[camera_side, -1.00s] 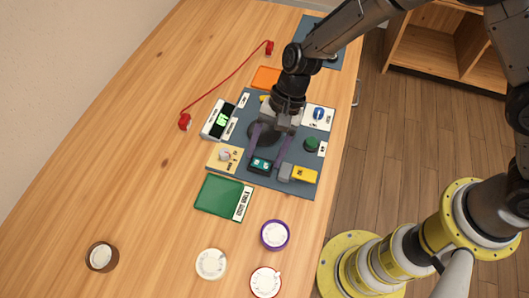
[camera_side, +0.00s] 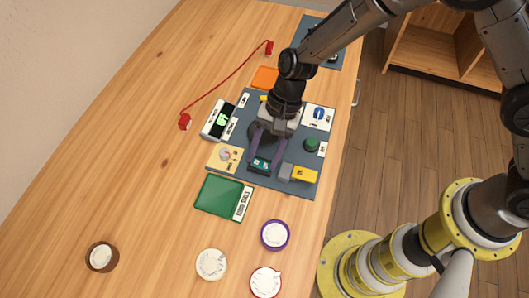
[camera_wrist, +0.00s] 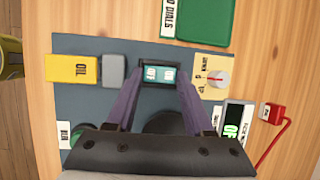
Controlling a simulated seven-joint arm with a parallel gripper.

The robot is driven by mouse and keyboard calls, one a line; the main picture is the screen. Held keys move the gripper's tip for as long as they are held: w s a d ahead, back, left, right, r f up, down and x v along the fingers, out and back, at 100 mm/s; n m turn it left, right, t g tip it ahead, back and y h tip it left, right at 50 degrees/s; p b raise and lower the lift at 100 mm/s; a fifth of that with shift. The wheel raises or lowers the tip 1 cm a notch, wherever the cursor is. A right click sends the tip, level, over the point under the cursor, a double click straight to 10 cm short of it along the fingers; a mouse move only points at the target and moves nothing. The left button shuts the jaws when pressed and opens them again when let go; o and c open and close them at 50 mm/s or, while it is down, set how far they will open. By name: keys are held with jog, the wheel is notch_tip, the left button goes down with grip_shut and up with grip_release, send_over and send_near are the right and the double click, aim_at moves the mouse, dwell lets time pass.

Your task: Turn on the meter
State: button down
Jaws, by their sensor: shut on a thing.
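The meter (camera_side: 220,120) is a white-cased unit with a dark screen and bright green characters, on the left edge of the grey panel (camera_side: 245,182). It also shows in the wrist view (camera_wrist: 237,117), where its screen is partly cut off by my gripper and reads "OF". A small teal block (camera_side: 261,165) with two white marks sits in a dark frame at the panel's near side. My gripper (camera_wrist: 160,80) points down over the panel, its two purple fingers shut on the teal block (camera_wrist: 160,74) from both sides.
A grey block (camera_side: 285,171) and a yellow block (camera_side: 305,174) stand right of the teal block. A beige knob plate (camera_side: 224,157) is at its left. A green button (camera_side: 311,143) and a green box (camera_side: 218,194) are nearby. A red cable (camera_side: 228,83) lies at the back left.

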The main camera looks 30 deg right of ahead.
jog(key=shift+w+a+m+g+h, duration=0.2)
jog(key=shift+a+m+g+h, duration=0.15)
jog(key=shift+g+h, duration=0.6)
jog(key=c, duration=0.6)
grip_release()
jog(key=shift+o, duration=0.2)
jog(key=shift+d, duration=0.1)
jog(key=v, duration=1.4)
